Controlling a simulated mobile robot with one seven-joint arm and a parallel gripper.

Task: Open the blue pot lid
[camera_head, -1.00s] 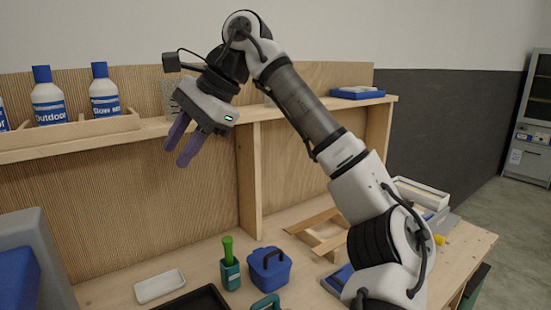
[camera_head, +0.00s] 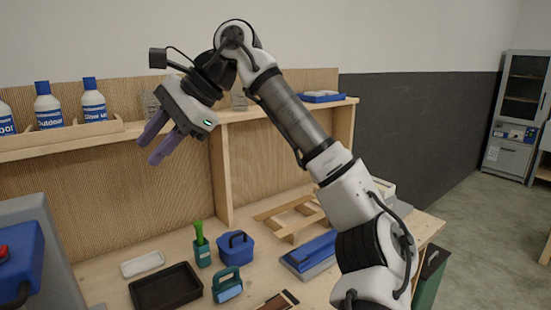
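The blue pot (camera_head: 236,249) stands upright on the workbench, below and to the right of my gripper. Its blue lid (camera_head: 236,237), with a dark arched handle, appears to sit on top of it. My gripper (camera_head: 147,152) is high above the bench in front of the wooden back panel, well apart from the pot. Its two purple fingers point down and left, spread apart with nothing between them.
A green-handled item in a teal holder (camera_head: 202,247) stands just left of the pot. A teal handled object (camera_head: 227,286), black tray (camera_head: 166,288) and white dish (camera_head: 142,264) are nearby. A wooden rack (camera_head: 292,219) and blue case (camera_head: 312,254) lie right. A shelf (camera_head: 130,135) holds bottles.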

